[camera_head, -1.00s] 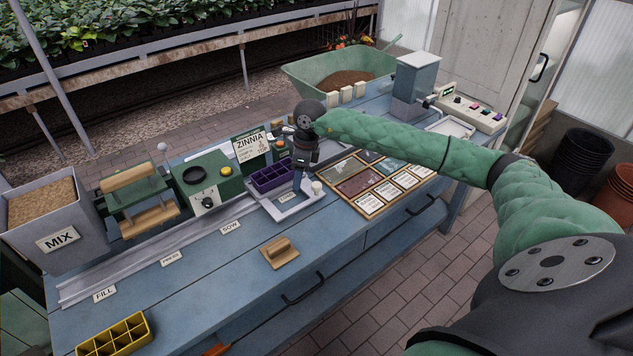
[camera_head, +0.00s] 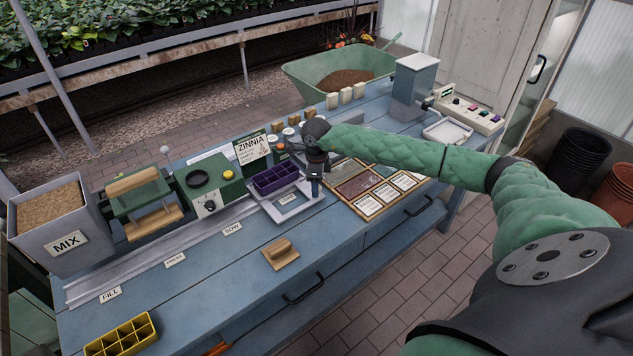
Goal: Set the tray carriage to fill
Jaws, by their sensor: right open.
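The tray carriage (camera_head: 298,207) is a pale grey plate with a small label. The FILL label (camera_head: 110,295) is at the rail's left end, in front of the grey MIX hopper (camera_head: 68,244). My right gripper (camera_head: 316,192) is open and points down at the carriage's right edge. It hides the small pale knob there; I cannot tell whether the fingers are around it. My left gripper is not in view.
A green press (camera_head: 142,200) and a dial unit (camera_head: 207,183) stand behind the rail. A wooden block with a handle (camera_head: 281,254) and a yellow cell tray (camera_head: 122,338) lie on the bench front. Seed packets (camera_head: 370,205) lie right of the gripper.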

